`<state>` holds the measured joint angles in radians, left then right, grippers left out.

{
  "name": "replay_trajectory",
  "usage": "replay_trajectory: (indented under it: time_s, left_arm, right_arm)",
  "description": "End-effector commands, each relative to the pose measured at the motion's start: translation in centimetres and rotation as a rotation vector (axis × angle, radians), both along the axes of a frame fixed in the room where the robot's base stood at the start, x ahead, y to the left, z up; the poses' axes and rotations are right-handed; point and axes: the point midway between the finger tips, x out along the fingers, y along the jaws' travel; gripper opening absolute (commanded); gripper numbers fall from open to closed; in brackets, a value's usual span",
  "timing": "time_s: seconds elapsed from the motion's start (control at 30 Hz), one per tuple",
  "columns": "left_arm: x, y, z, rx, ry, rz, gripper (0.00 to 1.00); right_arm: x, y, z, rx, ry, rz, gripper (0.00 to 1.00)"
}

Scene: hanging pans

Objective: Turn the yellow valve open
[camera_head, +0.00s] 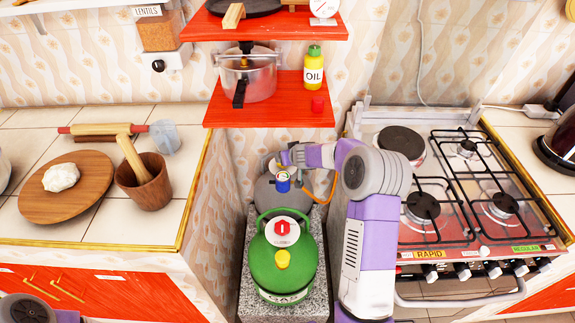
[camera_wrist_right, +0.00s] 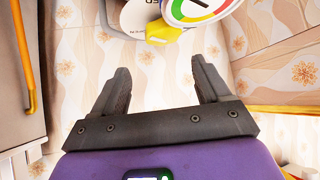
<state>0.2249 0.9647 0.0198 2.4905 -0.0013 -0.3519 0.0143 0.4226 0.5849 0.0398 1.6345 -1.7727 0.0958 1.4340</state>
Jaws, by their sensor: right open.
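A green gas cylinder (camera_head: 270,277) stands between the counters, with a yellow valve knob (camera_head: 283,258) on its front and a white disc with a red centre (camera_head: 282,230) on top. Behind it is a grey cylinder (camera_head: 268,193) with a small blue-sided gauge (camera_head: 282,180), partly hidden by my right arm. My right gripper (camera_head: 268,162) is above the grey cylinder. In the right wrist view the gripper (camera_wrist_right: 160,85) is open and empty. A yellow part (camera_wrist_right: 168,33) lies beyond the fingertips, under a coloured gauge (camera_wrist_right: 195,8); I cannot tell which cylinder it belongs to. My left gripper is out of view.
Red shelves (camera_head: 270,97) with a pot and oil bottle hang above the gap. A gas stove (camera_head: 470,190) is on the right. The tiled counter (camera_head: 95,222) on the left holds a board and mortar. An orange hose (camera_head: 322,190) runs beside my right arm.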

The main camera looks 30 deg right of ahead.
Motion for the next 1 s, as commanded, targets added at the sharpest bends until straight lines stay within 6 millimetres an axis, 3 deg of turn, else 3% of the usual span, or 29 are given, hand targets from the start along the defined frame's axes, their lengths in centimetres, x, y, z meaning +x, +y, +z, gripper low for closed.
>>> replay_trajectory:
  time_s: [0.1,0.23,0.6,1.0]
  left_arm:
    - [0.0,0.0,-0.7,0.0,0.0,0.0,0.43]
    - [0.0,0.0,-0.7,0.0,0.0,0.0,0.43]
    - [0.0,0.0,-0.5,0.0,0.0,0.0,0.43]
    - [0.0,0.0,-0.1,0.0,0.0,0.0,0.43]
  right_arm:
    - [-1.2,1.7,0.0,-0.016,0.03,-0.026,0.76]
    - [-1.4,2.2,-0.3,-0.024,0.042,-0.036,0.76]
    - [2.1,1.1,-4.0,-0.024,0.043,-0.036,0.76]
    - [3.5,0.7,-5.3,-0.023,0.041,-0.035,0.76]
